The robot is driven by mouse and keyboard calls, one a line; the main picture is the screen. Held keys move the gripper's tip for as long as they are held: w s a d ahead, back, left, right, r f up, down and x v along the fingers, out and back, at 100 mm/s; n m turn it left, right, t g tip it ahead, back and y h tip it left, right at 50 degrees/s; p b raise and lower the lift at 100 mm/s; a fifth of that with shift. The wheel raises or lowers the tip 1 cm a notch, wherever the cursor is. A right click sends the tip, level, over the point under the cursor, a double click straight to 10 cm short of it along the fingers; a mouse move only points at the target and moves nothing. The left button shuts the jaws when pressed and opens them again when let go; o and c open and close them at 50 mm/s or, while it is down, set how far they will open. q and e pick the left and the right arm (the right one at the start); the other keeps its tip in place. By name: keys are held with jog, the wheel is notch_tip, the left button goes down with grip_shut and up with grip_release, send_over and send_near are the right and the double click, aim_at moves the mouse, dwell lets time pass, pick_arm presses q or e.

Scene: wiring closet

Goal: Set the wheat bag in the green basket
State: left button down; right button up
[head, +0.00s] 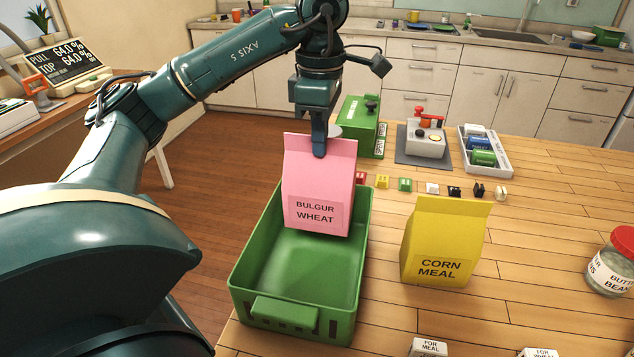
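The pink wheat bag (318,185), labelled BULGUR WHEAT, hangs upright from my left gripper (319,150). The gripper points down and is shut on the bag's top edge. The bag is over the far part of the green basket (350,300), and its lower end overlaps the basket's opening. I cannot tell whether it touches the basket floor. The near part of the basket is empty. My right gripper is not in view.
A yellow corn meal bag (442,240) stands right of the basket. A butter bean jar (612,262) is at the right edge. Small coloured blocks (405,185) line the table behind. A green box (362,125), a grey device (424,140) and a tray (485,150) stand farther back.

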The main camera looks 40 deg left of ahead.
aim_at(320, 169)
pick_arm(q)
notch_tip(320, 169, down, 5)
jog(key=shift+f, duration=0.65)
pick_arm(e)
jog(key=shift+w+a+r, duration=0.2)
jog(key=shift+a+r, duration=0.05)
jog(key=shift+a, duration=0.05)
pick_arm(q)
jog(key=shift+f, duration=0.1)
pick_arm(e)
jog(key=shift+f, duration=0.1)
pick_arm(q)
jog(key=c, duration=1.6)
grip_release()
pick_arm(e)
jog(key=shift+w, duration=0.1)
